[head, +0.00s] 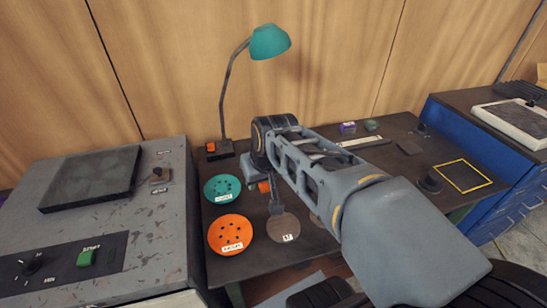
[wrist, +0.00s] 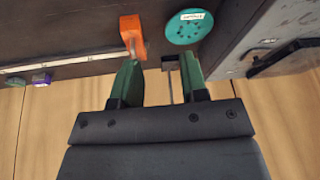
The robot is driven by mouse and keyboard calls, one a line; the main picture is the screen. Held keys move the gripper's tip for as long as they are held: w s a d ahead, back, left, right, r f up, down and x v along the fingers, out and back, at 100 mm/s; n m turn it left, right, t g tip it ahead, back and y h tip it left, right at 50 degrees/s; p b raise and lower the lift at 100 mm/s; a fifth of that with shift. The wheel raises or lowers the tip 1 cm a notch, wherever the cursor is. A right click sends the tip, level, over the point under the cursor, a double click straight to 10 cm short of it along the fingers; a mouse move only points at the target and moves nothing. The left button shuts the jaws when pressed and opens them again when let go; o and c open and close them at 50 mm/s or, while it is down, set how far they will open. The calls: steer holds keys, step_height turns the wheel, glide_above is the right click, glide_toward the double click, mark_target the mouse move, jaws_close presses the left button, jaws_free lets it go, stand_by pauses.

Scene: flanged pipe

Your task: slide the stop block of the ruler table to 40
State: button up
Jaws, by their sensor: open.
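The ruler's pale strip (head: 362,142) runs along the bench top in the head view, and my arm covers its left part. In the wrist view the strip (wrist: 65,66) runs in from the left to an orange block (wrist: 132,32), which looks like the stop block. A small part of the orange block (head: 264,187) shows under my arm in the head view. My gripper (wrist: 160,62) is open, with its green fingers apart and the orange block outside them, just beyond the left fingertip. I cannot tell whether they touch. The scale numbers are not readable.
A teal lamp (head: 268,42) stands behind at the left. A teal disc (head: 222,188), an orange disc (head: 231,234) and a brown disc (head: 284,228) lie in front. A purple block (head: 347,127) sits behind the ruler. A grey machine (head: 100,220) borders the bench at left.

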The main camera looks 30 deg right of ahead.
steer(key=w+d+f+m+b, duration=0.15)
steer(key=w+d+b, duration=0.25)
steer(key=w+d, duration=0.8)
steer(key=shift+m+t+y, duration=0.25)
steer(key=shift+t+y, duration=0.05)
steer(key=shift+y, duration=0.1)
steer(key=x, duration=0.4)
steer(key=w+x, duration=0.1)
steer(key=x, duration=0.3)
steer(key=a+x, duration=0.1)
steer(key=x, duration=0.3)
steer(key=shift+w+r+p, duration=0.15)
steer(key=shift+r+p, duration=0.2)
steer(key=shift+w+f, duration=0.35)
steer(key=shift+f, duration=0.3)
steer(key=shift+c, duration=0.2)
jaws_close()
